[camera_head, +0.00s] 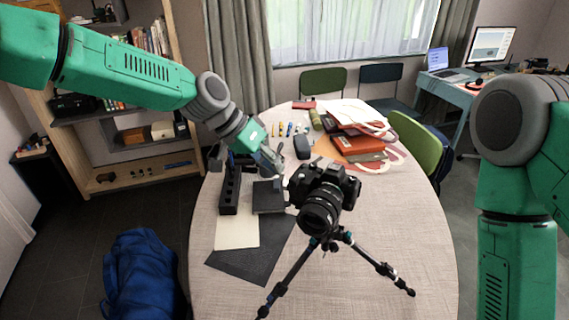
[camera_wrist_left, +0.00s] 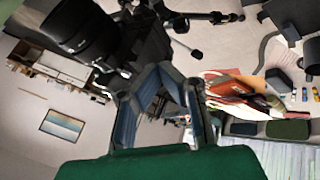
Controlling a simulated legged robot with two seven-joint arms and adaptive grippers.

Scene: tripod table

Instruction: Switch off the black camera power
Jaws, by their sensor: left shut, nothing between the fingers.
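The black camera (camera_head: 324,195) stands on a black tripod (camera_head: 293,274) over the round table, its lens pointing down toward the front. In the left wrist view the camera's lens and body (camera_wrist_left: 84,32) fill the upper left. My left gripper (camera_head: 279,172) is just left of the camera body, close to its upper left corner. Its fingers converge at the tips in the left wrist view (camera_wrist_left: 158,72), shut and empty. I cannot tell whether they touch the camera. The power switch is too small to make out. My right arm shows at the right, but its gripper is out of view.
The table (camera_head: 405,230) holds a black strip-shaped case (camera_head: 230,190), dark and cream sheets (camera_head: 236,233) at the left, and orange-red folders (camera_head: 350,145) at the back. Green chairs (camera_head: 417,140) stand around it. The table's right front is clear apart from a tripod leg.

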